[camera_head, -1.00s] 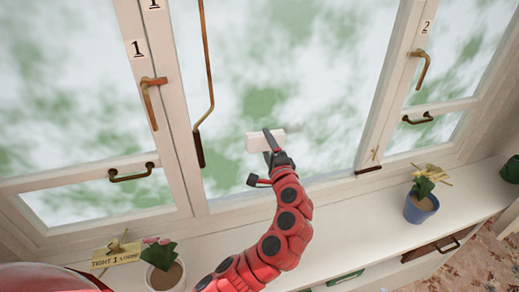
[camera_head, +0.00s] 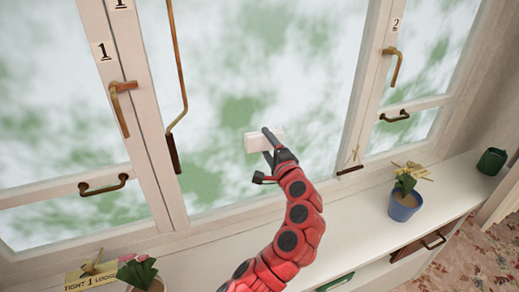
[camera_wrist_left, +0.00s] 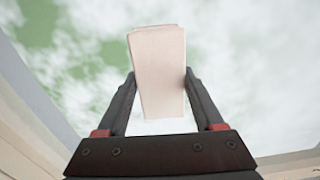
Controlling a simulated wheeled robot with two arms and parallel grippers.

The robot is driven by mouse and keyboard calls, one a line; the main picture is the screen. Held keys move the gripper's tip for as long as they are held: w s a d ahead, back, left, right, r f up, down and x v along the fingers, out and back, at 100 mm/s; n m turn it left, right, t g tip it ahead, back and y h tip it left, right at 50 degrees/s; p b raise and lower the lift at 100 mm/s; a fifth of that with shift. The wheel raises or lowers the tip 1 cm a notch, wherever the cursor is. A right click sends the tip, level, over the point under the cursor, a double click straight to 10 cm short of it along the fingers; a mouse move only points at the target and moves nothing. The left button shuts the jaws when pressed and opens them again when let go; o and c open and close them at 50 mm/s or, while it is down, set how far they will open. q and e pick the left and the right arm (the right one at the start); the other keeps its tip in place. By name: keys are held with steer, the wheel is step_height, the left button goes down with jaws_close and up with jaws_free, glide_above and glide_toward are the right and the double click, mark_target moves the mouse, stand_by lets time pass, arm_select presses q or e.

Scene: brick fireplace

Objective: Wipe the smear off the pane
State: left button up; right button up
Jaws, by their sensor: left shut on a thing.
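The pane (camera_head: 235,70) is the large middle window glass, with blurred green and white behind it. My left gripper (camera_head: 268,146) is shut on a pale white block (camera_head: 251,144) in front of the lower part of this pane. In the left wrist view the block (camera_wrist_left: 158,75) stands up between the two black fingers, with the glass beyond it. I cannot tell whether the block touches the glass. I cannot make out a distinct smear; the block and fingers hide part of the pane. My right gripper is not in view.
Brass handles (camera_head: 123,105) (camera_head: 393,66) and lower pulls (camera_head: 103,185) are on the side windows. A long brass rod (camera_head: 178,70) hangs left of the pane.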

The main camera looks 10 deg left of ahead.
mark_target(281, 140)
arm_select(q)
steer(key=shift+w+d+f, duration=0.15)
steer(key=shift+w+d, duration=0.2)
steer(key=shift+d, duration=0.1)
steer(key=shift+w+d+b, duration=0.15)
steer(key=shift+d+b, duration=0.1)
steer(key=shift+b, duration=0.2)
steer(key=shift+w+d+b, duration=0.5)
steer(key=shift+d+b, duration=0.1)
steer(key=shift+d, duration=0.05)
steer(key=shift+w+d, duration=0.3)
steer(key=shift+d, duration=0.2)
steer(key=shift+w+d+b, duration=0.45)
steer(key=shift+d+b, duration=0.2)
steer(key=shift+b, duration=0.45)
steer(key=shift+w+d+b, duration=0.25)
steer(key=shift+w+b, duration=0.05)
steer(key=shift+b, duration=0.05)
steer(key=shift+c, duration=0.6)
steer(key=shift+w+d, duration=0.25)
steer(key=shift+d, duration=0.15)
steer(key=shift+w+d+b, duration=0.15)
steer(key=shift+b, duration=0.55)
steer(key=shift+w+d+b, duration=0.7)
steer(key=shift+d+b, duration=0.3)
steer(key=shift+d, duration=0.05)
steer(key=shift+w+d, duration=0.1)
steer(key=shift+d, duration=0.05)
steer(key=shift+r, duration=0.2)
